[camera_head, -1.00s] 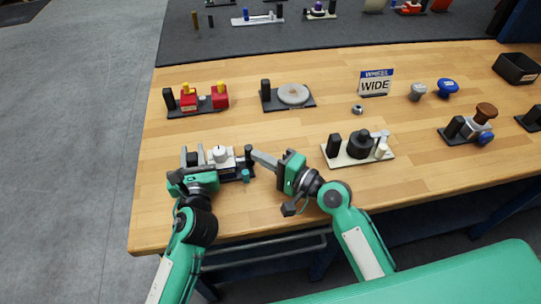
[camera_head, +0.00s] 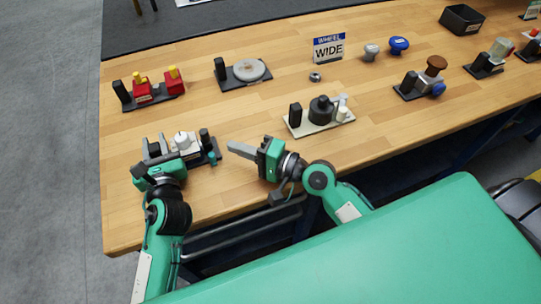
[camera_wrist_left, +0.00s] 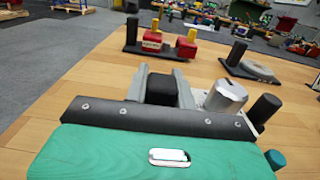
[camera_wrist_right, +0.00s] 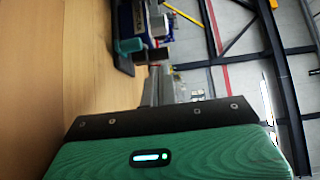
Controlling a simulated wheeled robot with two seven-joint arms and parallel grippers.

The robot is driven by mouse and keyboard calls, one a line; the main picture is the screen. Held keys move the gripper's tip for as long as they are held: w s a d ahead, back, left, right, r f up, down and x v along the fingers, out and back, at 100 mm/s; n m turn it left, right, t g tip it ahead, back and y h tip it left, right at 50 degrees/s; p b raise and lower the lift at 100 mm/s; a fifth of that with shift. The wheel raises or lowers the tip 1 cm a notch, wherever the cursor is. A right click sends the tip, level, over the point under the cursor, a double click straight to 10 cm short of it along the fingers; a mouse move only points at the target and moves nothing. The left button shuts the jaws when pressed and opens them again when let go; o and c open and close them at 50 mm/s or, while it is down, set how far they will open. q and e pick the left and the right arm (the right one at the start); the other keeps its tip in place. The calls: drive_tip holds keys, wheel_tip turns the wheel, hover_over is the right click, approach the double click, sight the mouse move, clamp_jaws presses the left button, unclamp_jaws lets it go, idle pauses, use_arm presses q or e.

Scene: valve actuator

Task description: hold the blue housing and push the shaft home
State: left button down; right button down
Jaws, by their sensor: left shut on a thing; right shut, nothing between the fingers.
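The actuator unit has a dark base plate (camera_head: 214,155), a black upright block (camera_wrist_left: 162,90), a white-silver cylindrical part (camera_head: 185,142), a dark post (camera_head: 205,137) and a teal knob (camera_head: 212,158). My left gripper (camera_head: 152,148) is shut on the black block at the unit's left end. No blue housing shows clearly on the unit in the head view; a dark blue patch (camera_wrist_right: 165,22) beside the teal knob (camera_wrist_right: 130,46) shows in the right wrist view. My right gripper (camera_head: 231,147) is shut and empty, a short gap right of the post, pointing towards the unit.
Behind are a red and yellow unit (camera_head: 143,92), a grey disc unit (camera_head: 248,70) and a "WIDE" sign (camera_head: 329,48). A cream-plate unit (camera_head: 321,122) stands right of my right gripper. The table's front edge is close.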

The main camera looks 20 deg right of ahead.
use_arm(q)
drive_tip(key=shift+f, duration=0.35)
use_arm(e)
drive_tip(key=v, duration=0.8)
drive_tip(key=shift+s+d, duration=0.15)
drive_tip(key=shift+d, duration=0.05)
use_arm(q)
drive_tip(key=c, duration=1.2)
unclamp_jaws()
drive_tip(key=shift+o, duration=0.6)
drive_tip(key=shift+r, duration=0.2)
